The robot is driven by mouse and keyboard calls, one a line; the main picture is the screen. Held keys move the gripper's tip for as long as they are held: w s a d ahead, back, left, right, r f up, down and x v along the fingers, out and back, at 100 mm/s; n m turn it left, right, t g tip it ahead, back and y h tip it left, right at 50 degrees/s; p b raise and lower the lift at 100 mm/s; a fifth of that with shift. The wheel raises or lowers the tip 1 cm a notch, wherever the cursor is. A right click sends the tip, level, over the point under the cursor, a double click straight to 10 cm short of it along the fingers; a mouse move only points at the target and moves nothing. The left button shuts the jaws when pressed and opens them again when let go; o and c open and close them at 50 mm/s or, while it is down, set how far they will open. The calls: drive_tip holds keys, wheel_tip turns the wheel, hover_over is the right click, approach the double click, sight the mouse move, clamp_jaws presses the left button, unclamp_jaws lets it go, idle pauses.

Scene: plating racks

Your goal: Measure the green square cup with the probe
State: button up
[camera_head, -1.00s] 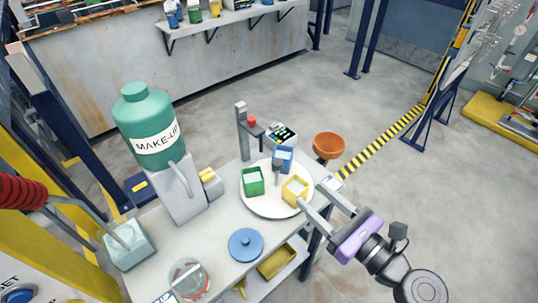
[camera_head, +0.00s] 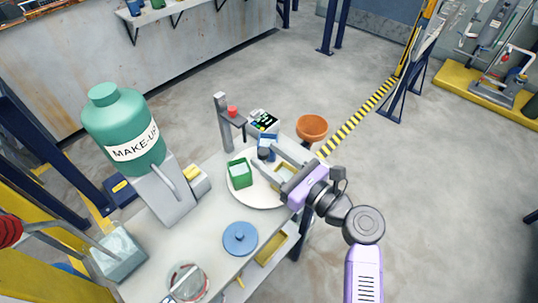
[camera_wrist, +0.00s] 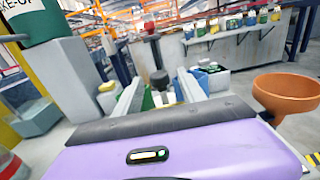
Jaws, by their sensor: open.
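The green square cup (camera_head: 239,174) stands upright on a round white plate (camera_head: 255,200); a strip of green shows beside the left finger in the wrist view (camera_wrist: 148,101). The probe (camera_head: 264,153), with a dark round knob, is near the stand's arm above the plate; its knob also shows in the wrist view (camera_wrist: 160,79). My gripper (camera_head: 267,157) is open, its two fingers reaching toward the probe from the right. In the wrist view the knob appears between the fingers. The blue cup (camera_head: 268,139) and yellow cup (camera_head: 286,169) are partly hidden by my gripper.
A grey stand (camera_head: 223,122) with a red knob and a meter with a keypad (camera_head: 264,121) are behind the plate. An orange bowl (camera_head: 311,128) is right of them. A green MAKE-UP bottle (camera_head: 125,130) stands left. A blue lid (camera_head: 240,238) lies in front.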

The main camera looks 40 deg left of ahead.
drive_tip(key=shift+a, duration=0.25)
clamp_jaws()
idle(1.4)
